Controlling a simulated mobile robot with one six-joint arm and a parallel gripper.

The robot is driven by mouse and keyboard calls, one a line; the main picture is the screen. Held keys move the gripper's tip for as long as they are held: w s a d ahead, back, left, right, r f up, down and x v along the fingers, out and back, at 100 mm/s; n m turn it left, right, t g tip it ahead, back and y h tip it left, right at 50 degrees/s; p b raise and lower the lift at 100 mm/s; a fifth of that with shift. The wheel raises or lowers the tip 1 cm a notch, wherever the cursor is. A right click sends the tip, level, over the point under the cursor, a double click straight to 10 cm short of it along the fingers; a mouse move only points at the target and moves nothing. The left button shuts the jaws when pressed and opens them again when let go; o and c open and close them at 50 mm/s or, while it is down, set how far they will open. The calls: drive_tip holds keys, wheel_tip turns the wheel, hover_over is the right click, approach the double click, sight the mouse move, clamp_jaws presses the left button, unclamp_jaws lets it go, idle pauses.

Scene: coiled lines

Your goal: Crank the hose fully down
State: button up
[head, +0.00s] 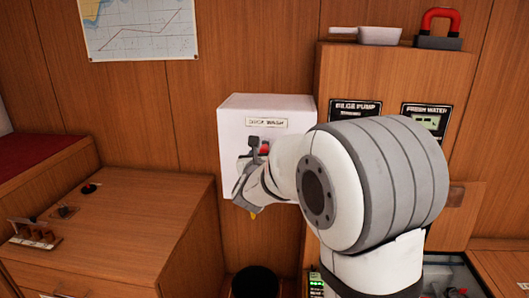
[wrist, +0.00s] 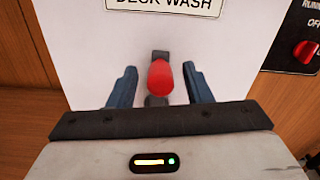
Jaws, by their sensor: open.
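A white box labelled "DECK WASH" (head: 237,112) is fixed to the wood wall; its front face also fills much of the wrist view (wrist: 90,45). A red knob (wrist: 160,78) on a dark grey crank or lever stands out from that face. It shows partly in the head view (head: 265,148). My gripper (wrist: 161,72) is open, with one blue-grey finger on each side of the red knob. Gaps show on both sides, so I see no contact. The hose itself cannot be made out; a small yellow tip (head: 253,213) shows below my gripper.
A wood cabinet with "BILGE PUMP" (head: 356,107) and "FRESH WATER" (head: 426,118) panels stands right of the box. A red switch (wrist: 305,51) is on a black panel there. A low wood counter (head: 130,225) is at left, and a black bin (head: 255,282) is below.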

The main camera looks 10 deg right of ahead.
drive_tip(key=shift+c, duration=0.2)
clamp_jaws()
drive_tip(key=shift+d, duration=0.1)
